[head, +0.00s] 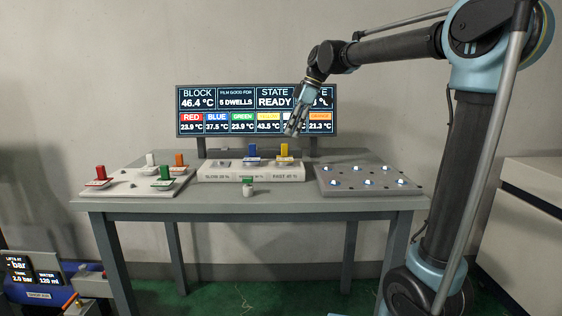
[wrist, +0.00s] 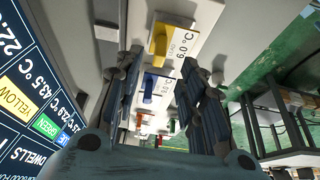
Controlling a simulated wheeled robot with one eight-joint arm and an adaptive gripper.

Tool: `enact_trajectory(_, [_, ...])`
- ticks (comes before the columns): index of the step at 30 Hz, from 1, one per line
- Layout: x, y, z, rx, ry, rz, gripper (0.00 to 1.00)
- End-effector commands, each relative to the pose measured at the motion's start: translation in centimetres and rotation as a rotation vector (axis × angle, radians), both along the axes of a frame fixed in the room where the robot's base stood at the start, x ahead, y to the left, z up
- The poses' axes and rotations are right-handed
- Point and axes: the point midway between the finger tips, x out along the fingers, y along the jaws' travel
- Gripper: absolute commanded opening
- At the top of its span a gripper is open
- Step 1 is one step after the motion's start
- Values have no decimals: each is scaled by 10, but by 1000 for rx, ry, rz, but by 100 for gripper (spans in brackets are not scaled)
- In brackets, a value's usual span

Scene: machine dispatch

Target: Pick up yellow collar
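The yellow collar (head: 284,149) stands upright at the right part of the white block (head: 250,173) in the middle of the table. It also shows in the wrist view (wrist: 158,42), beyond my fingertips and near the middle. My gripper (head: 292,130) hangs above the block, tilted, close over the yellow collar in the head view. In the wrist view my gripper (wrist: 162,66) has its two fingers apart with nothing held between them. The blue collar (head: 252,151) stands on the same block, left of the yellow one.
A left tray (head: 113,190) holds red (head: 101,173), white, orange and green pieces. A grey plate (head: 365,188) with several lit spots lies at right. The monitor (head: 225,99) stands close behind the block.

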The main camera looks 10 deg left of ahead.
Motion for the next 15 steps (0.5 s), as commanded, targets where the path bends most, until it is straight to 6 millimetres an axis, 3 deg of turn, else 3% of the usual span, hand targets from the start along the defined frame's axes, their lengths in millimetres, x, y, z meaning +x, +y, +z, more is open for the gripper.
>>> enact_trajectory(15, [-7, 23, -44, 0, 0, 2, 37])
